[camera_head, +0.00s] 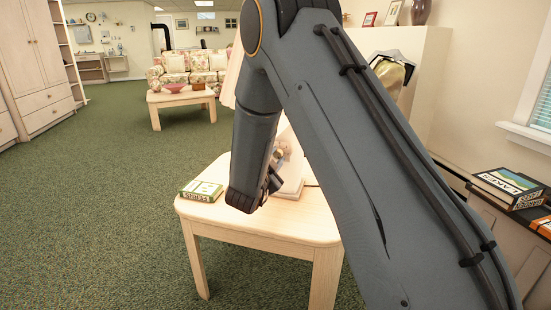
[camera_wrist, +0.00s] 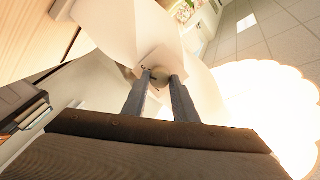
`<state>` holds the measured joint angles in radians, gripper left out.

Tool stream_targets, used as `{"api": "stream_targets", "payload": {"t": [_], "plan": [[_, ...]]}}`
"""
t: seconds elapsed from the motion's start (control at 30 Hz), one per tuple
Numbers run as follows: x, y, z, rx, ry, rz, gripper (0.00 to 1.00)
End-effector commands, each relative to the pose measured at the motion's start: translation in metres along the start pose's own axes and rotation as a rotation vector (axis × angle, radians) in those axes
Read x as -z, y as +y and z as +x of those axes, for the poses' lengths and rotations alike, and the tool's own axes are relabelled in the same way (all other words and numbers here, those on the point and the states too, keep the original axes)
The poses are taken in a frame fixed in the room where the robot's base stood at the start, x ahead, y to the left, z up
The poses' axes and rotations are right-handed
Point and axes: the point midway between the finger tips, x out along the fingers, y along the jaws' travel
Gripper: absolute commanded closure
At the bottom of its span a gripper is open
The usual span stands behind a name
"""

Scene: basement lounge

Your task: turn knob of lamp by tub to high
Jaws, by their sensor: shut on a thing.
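The lamp stands on a light wooden side table (camera_head: 265,232), mostly hidden behind my arm in the head view. Its pale base (camera_head: 292,186) and part of its shade (camera_head: 231,85) show beside the arm. In the wrist view the shade (camera_wrist: 275,110) glows bright white at the right. My gripper (camera_wrist: 160,76) reaches to the lamp, its two fingers on either side of a small rounded knob (camera_wrist: 160,79). The fingers are shut on this knob. The knob's setting cannot be read. I cannot pick out a tub in either view.
A green and white book or box (camera_head: 201,191) lies on the table's left side. Books (camera_head: 507,186) lie on a dark cabinet at the right. A coffee table (camera_head: 180,98) and floral sofa (camera_head: 190,68) stand farther back. Green carpet (camera_head: 105,185) is clear at the left.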

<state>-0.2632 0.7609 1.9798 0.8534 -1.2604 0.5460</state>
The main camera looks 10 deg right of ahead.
Motion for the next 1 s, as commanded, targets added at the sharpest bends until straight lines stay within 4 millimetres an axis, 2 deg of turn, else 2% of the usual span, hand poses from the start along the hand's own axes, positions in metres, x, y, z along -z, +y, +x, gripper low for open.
{"api": "stream_targets", "payload": {"t": [0.5, 0.53, 0.63, 1.0], "plan": [[0.0002, 0.0007, -0.0001, -0.002, -0.001, 0.021, 0.97], [0.0002, 0.0007, -0.0001, -0.002, -0.001, 0.021, 0.73], [0.0002, 0.0007, -0.0001, -0.002, -0.001, 0.021, 0.56], [-0.0001, 0.0, -0.0046, -0.001, -0.002, 0.02, 0.56]]}}
